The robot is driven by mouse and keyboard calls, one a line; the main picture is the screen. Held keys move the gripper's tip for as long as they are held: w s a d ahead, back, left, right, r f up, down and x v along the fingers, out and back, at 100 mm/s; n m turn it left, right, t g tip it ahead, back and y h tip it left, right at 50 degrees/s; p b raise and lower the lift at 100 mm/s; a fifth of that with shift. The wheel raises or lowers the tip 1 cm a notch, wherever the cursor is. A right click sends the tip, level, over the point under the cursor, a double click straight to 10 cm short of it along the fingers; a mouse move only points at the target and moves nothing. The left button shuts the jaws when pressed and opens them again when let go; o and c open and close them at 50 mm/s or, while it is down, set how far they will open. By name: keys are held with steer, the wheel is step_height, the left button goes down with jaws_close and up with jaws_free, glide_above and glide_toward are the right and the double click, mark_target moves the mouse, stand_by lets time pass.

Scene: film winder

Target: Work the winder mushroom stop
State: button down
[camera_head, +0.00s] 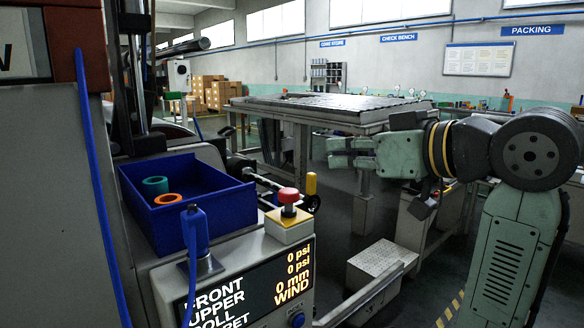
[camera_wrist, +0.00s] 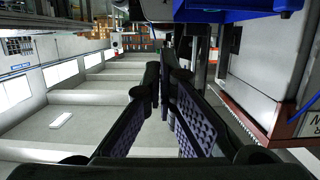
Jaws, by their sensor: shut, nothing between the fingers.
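The red mushroom stop (camera_head: 289,196) sits upright on a pale box with a yellow top (camera_head: 288,217), at the back right corner of the winder's control console. My gripper (camera_head: 332,153) reaches in from the right in the head view, shut and empty. Its fingertips point left, and in the picture they lie above and to the right of the stop, apart from it. In the wrist view the dark fingers (camera_wrist: 163,72) come together near the middle with nothing between them. I cannot make out the stop in the wrist view.
A blue bin (camera_head: 228,205) with a teal ring (camera_head: 155,186) and an orange ring (camera_head: 167,199) stands left of the stop. A blue-handled lever (camera_head: 194,228) rises in front of it. The console display (camera_head: 250,290) faces forward. A large table (camera_head: 300,108) stands behind.

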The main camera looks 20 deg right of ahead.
steer(key=shift+s+a+r, duration=0.2)
steer(key=shift+s+a, duration=0.05)
steer(key=shift+s, duration=0.05)
steer(key=p, duration=0.3)
glide_above(289, 203)
steer(key=d, duration=0.2)
step_height(289, 203, down, 5)
steer(key=shift+w+f, duration=0.1)
steer(key=shift+f, duration=0.6)
